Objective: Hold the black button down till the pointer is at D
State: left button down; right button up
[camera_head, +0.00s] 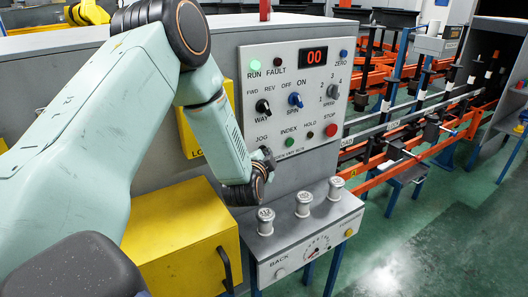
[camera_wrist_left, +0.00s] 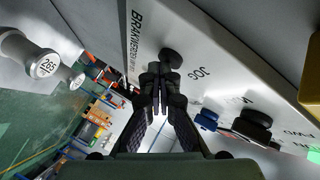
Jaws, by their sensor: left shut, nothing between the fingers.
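My left gripper (camera_head: 266,158) is shut and empty at the lower left of the white control panel (camera_head: 325,110), by the JOG label. In the left wrist view its closed fingertips (camera_wrist_left: 160,72) are close against a round black button (camera_wrist_left: 171,57) beside the JOG label and partly cover it. I cannot tell whether they touch or press it. In the head view my gripper hides that button. A lettered dial (camera_head: 316,247) with a pointer sits on the front of the lower grey box; the pointer's exact letter is too small to read. My right gripper is not in view.
The panel also bears a green INDEX button (camera_head: 290,142), a dark HOLD button (camera_head: 310,135), a red STOP button (camera_head: 331,130), a black WAY knob (camera_head: 263,107), a blue SPIN knob (camera_head: 295,100) and a display (camera_head: 314,57) reading 00. Several weights, one a front weight (camera_head: 265,221), stand below.

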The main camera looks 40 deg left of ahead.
pick_arm(q)
jog(key=shift+d, duration=0.15)
jog(key=shift+s+d, duration=0.4)
jog(key=shift+d, duration=0.25)
jog(key=d, duration=0.1)
jog(key=s+d, duration=0.1)
jog(key=d, duration=0.1)
jog(key=s+d, duration=0.1)
jog(key=shift+d, duration=0.25)
dwell(0.4)
dwell(0.4)
